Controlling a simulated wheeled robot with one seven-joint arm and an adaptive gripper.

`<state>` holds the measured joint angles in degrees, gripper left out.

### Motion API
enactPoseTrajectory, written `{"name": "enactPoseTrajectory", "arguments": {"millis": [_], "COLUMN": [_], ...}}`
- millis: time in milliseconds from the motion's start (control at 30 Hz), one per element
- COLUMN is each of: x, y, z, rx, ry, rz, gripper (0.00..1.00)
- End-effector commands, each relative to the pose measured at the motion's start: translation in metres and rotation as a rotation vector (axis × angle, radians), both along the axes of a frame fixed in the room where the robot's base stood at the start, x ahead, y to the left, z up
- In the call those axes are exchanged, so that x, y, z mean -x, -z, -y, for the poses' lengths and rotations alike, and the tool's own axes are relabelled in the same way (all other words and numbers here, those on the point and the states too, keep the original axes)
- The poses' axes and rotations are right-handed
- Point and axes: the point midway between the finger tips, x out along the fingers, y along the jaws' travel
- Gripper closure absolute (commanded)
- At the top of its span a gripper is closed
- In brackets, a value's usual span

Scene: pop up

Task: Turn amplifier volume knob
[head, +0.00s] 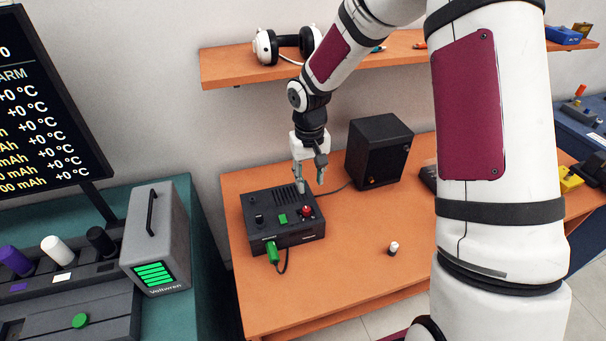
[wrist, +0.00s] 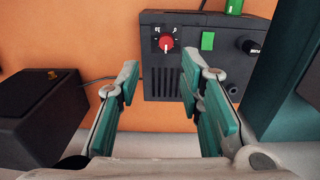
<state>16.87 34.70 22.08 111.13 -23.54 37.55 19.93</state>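The amplifier (head: 290,237) is a dark box on the orange table. Its top carries a red knob (head: 306,210), a green square button (head: 283,218) and a black knob (head: 259,218). In the wrist view the red knob (wrist: 166,43) has a white pointer and small marks around it. I cannot read which knob is labelled volume. My gripper (head: 310,180) is open and empty, pointing down above the amplifier's back right part. In the wrist view the red knob lies just beyond the gap between the fingertips (wrist: 160,72), apart from both.
A black speaker (head: 376,152) stands behind and right of the amplifier. A green plug (head: 272,251) with a cable sits at its front. A small white-topped knob (head: 393,248) stands on the table. A shelf (head: 235,67) with headphones (head: 285,46) hangs above. The table's front middle is clear.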

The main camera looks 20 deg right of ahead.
Motion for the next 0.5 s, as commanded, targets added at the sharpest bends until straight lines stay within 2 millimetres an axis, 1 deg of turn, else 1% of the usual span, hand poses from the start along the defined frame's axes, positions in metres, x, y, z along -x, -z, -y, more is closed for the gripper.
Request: {"name": "enactPoseTrajectory", "arguments": {"millis": [33, 100, 367, 500], "x": [-0.001, -0.003, -0.007, -0.006], "y": [0.009, 0.018, 0.037, 0.054], "z": [-0.002, -0.004, -0.005, -0.005], "rx": [-0.012, -0.023, -0.031, -0.030], "ry": [0.003, 0.006, 0.009, 0.007], "rz": [-0.009, -0.014, -0.018, -0.020], "gripper": [0.66, 0.66, 0.66, 0.66]}}
